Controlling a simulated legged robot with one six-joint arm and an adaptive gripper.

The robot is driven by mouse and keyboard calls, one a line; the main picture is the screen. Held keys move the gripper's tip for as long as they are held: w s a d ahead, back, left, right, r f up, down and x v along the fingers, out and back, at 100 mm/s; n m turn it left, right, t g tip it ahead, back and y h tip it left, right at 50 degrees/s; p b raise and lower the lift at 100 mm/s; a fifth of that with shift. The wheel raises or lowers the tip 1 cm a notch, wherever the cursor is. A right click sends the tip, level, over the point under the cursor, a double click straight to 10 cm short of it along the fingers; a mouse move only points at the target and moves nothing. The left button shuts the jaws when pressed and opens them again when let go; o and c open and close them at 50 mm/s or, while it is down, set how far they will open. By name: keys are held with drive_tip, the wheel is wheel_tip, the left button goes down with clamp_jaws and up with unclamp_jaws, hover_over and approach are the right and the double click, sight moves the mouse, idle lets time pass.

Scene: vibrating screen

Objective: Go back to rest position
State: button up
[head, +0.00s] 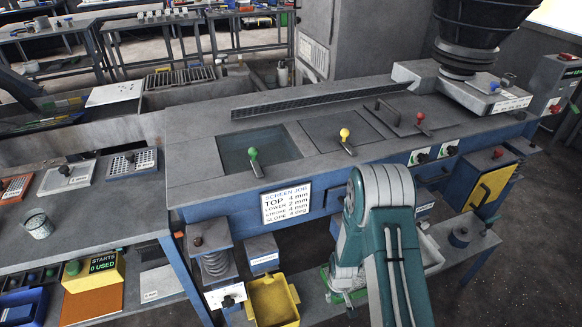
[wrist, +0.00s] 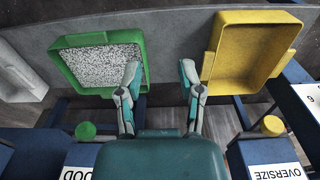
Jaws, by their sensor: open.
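My gripper (wrist: 160,75) is open, with its two teal-and-grey fingers spread apart and nothing between them in the wrist view. A green bin (wrist: 75,75) holding speckled grey grains lies beyond the left finger. An empty-looking yellow bin (wrist: 250,45) lies beyond the right finger. In the head view my teal arm (head: 385,225) reaches over the front of the screening machine (head: 225,188); the gripper itself is hidden there. The yellow bin (head: 272,303) stands below the machine, left of my arm, and green edges (head: 333,291) show beside the arm.
The machine top carries green (head: 253,154), yellow (head: 345,134) and red (head: 421,116) knobbed levers. A dark hopper (head: 480,30) stands at the back right. A side table with a small bucket (head: 37,224) is at left. Dark floor is open at the right.

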wheel_tip(320, 180, up, 30)
drive_tip(key=m+t, duration=0.2)
drive_tip(key=s+d+r+m+t, duration=0.1)
drive_tip(key=s+r+t, duration=0.2)
drive_tip(key=s+r, duration=1.4)
drive_tip(key=shift+s+d+r+m, duration=0.2)
drive_tip(key=shift+s+r+m, duration=0.2)
drive_tip(key=shift+s, duration=0.7)
